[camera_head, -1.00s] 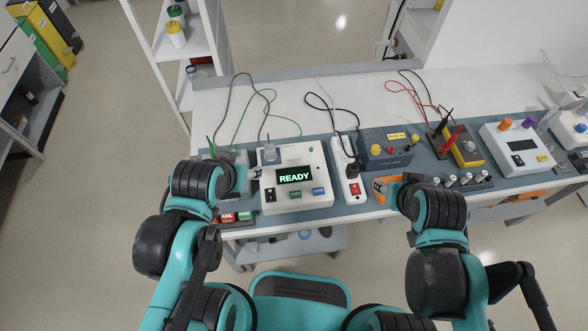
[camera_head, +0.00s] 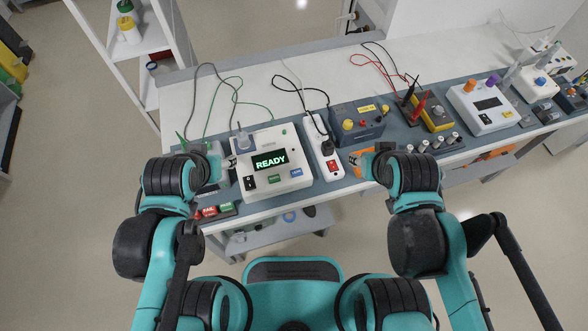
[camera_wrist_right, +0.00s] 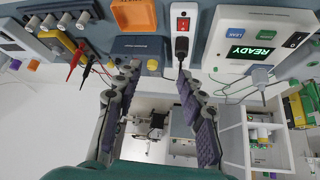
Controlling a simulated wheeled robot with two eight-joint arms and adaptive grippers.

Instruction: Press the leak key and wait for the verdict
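The white tester box (camera_head: 293,187) stands on the bench and its screen (camera_head: 270,160) reads READY in green. On its front panel are a black rocker switch (camera_head: 249,182), a green key (camera_head: 274,178) and the blue leak key (camera_head: 297,173). The blue leak key also shows in the right wrist view (camera_wrist_right: 237,33). My left gripper (camera_head: 229,162) is at the box's left side; its fingers are too small to read. My right gripper (camera_head: 355,160) is right of the power strip, near an orange tray, apart from the keys. In the right wrist view its fingers (camera_wrist_right: 158,76) are spread and empty.
A power strip (camera_head: 318,145) with a red switch stands right of the box. A blue-grey unit (camera_head: 357,124), a yellow meter (camera_head: 433,115) and an orange tray (camera_wrist_right: 134,14) are farther right. Cables cross the bench's back.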

